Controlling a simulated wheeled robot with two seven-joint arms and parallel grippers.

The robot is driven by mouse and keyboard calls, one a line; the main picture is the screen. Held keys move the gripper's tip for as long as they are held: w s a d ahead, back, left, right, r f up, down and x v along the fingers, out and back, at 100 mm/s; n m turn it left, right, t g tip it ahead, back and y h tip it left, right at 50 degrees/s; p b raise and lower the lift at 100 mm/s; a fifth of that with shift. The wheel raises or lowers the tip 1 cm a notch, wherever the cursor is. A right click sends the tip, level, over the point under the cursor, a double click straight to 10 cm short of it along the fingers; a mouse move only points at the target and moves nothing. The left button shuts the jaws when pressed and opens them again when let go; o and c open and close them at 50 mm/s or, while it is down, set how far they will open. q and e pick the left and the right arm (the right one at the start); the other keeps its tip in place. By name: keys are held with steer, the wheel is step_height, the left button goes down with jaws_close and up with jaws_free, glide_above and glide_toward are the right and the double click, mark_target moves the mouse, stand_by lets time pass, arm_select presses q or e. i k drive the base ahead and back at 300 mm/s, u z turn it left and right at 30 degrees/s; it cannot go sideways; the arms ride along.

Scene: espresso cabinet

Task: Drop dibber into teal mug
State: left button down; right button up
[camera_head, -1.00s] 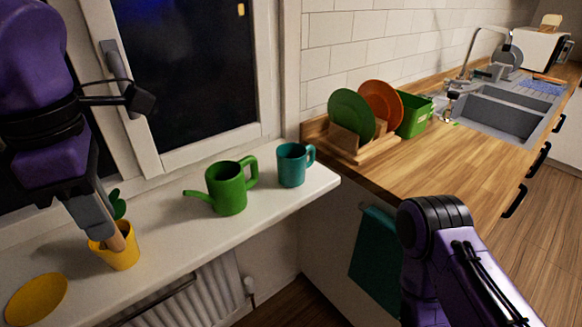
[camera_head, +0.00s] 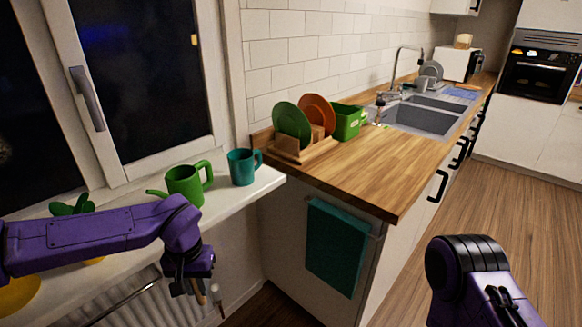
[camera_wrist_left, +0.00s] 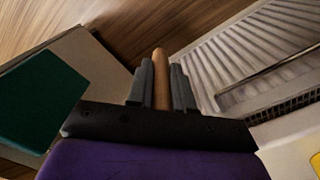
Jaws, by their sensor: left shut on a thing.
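The teal mug (camera_head: 241,168) stands upright on the white windowsill, near its right end. My left gripper (camera_head: 199,289) is below and in front of the sill, pointing down. It is shut on the dibber (camera_head: 214,293), a slim wooden stick whose end shows beside the fingers. In the left wrist view, the brown dibber (camera_wrist_left: 161,78) sits between the two grey fingers and sticks out past them. The mug is up and to the right of the gripper in the head view. My right gripper is not in view; only part of my right arm shows.
A green watering can (camera_head: 186,184) stands left of the mug on the windowsill (camera_head: 225,207). A radiator (camera_head: 132,302) is under the sill. A wooden counter (camera_head: 366,176) with a plate rack (camera_head: 303,149) lies to the right, with a teal towel (camera_head: 336,246) hanging below.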

mark_target(238, 180)
steer(key=z, duration=0.85)
steer(key=i, duration=0.75)
steer(key=u, duration=0.3)
